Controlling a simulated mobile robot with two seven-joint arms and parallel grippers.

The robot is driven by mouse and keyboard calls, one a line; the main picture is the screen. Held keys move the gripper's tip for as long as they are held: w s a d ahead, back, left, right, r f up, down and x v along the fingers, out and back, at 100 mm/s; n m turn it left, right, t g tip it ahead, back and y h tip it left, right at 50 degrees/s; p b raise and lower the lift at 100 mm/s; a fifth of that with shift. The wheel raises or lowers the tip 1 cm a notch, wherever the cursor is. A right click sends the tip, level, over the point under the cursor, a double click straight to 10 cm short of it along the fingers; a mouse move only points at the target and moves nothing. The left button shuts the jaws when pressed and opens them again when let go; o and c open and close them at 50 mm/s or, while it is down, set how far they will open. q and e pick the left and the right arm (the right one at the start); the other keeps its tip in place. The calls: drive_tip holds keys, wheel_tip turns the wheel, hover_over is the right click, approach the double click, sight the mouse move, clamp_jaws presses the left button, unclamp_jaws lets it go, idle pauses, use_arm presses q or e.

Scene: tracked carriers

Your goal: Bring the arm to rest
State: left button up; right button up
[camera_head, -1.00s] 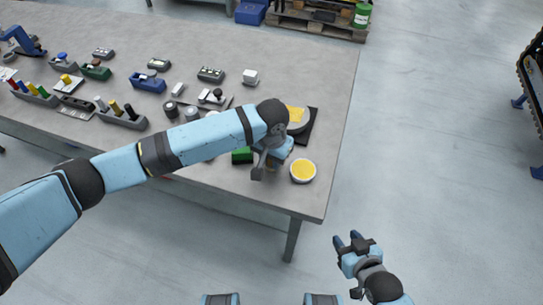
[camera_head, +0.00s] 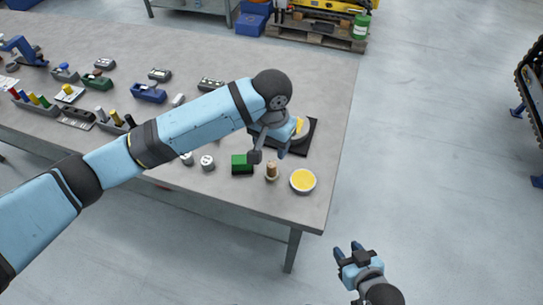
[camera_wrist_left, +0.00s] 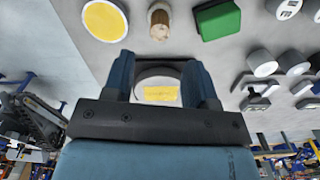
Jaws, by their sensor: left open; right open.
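My left arm reaches in from the left over the grey table (camera_head: 200,45). My left gripper (camera_head: 270,150) is above the table's right end, partly hidden by its own wrist. In the left wrist view the left gripper (camera_wrist_left: 162,75) is open, with nothing held between its fingers. A round grey thing with a yellow patch (camera_wrist_left: 160,94) shows beyond the gap between the fingers. My right gripper (camera_head: 350,252) is open and empty, low at the right, over the floor beside the table.
Near the left gripper are a green block (camera_head: 241,164), a small wooden-topped peg (camera_head: 271,171) and a white-rimmed yellow dish (camera_head: 303,180). A black mat (camera_head: 312,130) lies behind. Several small parts and holders cover the table's left. The floor (camera_head: 430,150) at right is clear.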

use_arm(q)
drive_tip(key=shift+r, duration=0.95)
